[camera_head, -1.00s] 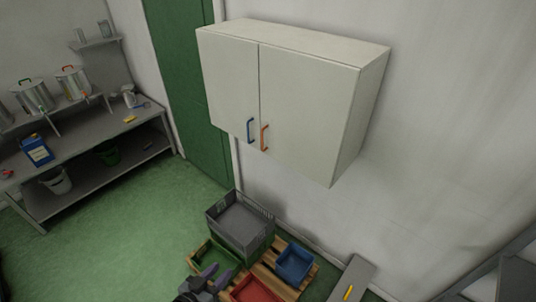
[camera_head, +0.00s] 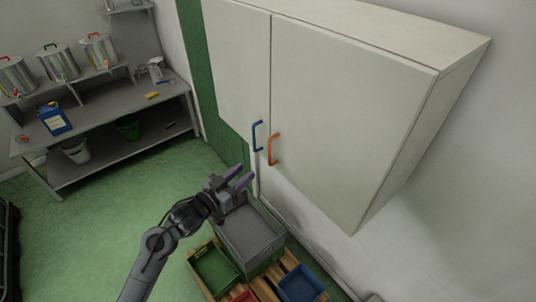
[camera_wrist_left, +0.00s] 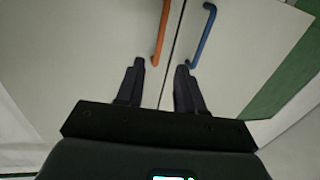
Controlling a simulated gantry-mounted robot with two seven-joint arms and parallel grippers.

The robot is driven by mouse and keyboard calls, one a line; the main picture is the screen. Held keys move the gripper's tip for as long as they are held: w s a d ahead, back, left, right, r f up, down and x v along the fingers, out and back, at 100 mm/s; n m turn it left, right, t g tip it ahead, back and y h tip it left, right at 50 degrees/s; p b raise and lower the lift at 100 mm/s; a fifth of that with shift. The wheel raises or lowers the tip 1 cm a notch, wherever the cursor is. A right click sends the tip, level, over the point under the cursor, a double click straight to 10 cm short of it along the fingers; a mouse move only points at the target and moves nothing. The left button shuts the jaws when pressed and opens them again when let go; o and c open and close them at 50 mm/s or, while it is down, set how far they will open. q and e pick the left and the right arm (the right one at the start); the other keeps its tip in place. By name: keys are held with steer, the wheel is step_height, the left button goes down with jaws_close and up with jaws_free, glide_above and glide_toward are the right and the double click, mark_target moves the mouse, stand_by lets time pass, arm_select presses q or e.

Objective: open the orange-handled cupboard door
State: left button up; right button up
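The white wall cupboard has two doors, both shut. The orange handle (camera_head: 271,149) is on the right door (camera_head: 345,115) in the head view, near its lower inner corner. A blue handle (camera_head: 256,136) is on the left door (camera_head: 237,65). My left gripper (camera_head: 241,179) is below and left of the handles, open and empty, its fingers pointing toward the cupboard. In the left wrist view the orange handle (camera_wrist_left: 161,32) lies ahead, between and beyond the two open fingers, and the blue handle (camera_wrist_left: 203,35) is to its right. No finger touches a handle. My right gripper is out of view.
Below the cupboard stand a grey crate (camera_head: 280,236), a green tray (camera_head: 203,281) and a blue tray (camera_head: 312,297) on a pallet. A grey workbench (camera_head: 100,131) with steel urns stands at the left. Green floor between is clear.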

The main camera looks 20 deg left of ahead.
arm_select(q)
steer(key=p+x, duration=0.1)
steer(key=x, duration=1)
steer(key=shift+r+p, duration=0.3)
steer(key=shift+r, duration=0.1)
jaws_close()
